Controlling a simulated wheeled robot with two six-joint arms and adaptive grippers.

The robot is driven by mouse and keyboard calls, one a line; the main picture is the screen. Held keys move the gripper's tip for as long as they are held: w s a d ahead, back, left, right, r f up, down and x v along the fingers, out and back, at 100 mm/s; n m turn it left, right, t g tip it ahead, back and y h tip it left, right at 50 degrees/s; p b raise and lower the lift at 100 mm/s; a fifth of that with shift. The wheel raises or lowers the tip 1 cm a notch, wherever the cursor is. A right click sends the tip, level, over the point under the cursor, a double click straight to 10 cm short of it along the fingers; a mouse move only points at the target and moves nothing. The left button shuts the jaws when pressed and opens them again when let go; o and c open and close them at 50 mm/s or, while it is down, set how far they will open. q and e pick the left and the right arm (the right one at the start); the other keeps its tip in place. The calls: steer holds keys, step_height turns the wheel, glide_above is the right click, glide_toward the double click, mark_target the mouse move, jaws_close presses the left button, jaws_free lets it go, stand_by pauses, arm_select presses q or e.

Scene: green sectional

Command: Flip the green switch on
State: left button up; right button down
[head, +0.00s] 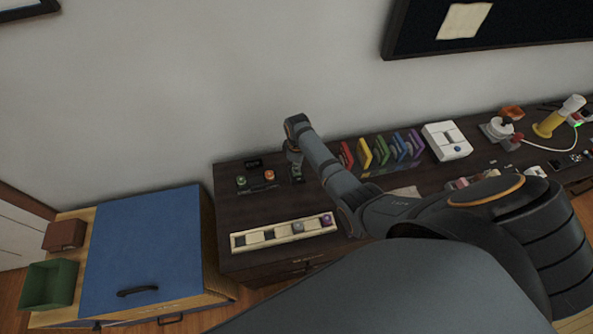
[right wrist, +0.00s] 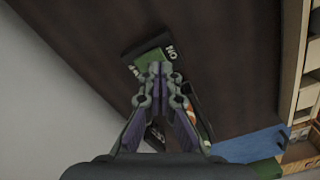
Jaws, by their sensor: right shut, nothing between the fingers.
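The green switch (right wrist: 152,58) is a green rocker in a black housing, with white "ON" lettering at one end, in the right wrist view. My right gripper (right wrist: 158,70) is shut and empty, its fingertips over the green rocker and hiding part of it. I cannot tell whether they touch it. In the head view my right gripper (head: 296,174) points down at the dark desk, just right of an orange-topped button, and mostly covers the switch there. Which way the rocker is tilted is unclear. My left gripper is not in view.
The desk (head: 232,210) also bears the orange button (head: 270,175), a green button (head: 241,181), a small black object (head: 253,163) and a cream tray (head: 257,238). Colourful upright pieces (head: 364,153) stand right of my arm. A blue-topped cabinet (head: 145,235) stands left.

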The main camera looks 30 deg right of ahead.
steer(key=shift+f+b, duration=0.8)
steer(key=shift+f, duration=0.3)
stand_by(1.0)
steer(key=shift+s, duration=0.1)
step_height(320, 180, up, 3)
steer(key=p, duration=0.3)
steer(key=shift+f, duration=0.1)
step_height(320, 180, up, 4)
steer(key=p, duration=0.4)
steer(key=shift+p, duration=0.4)
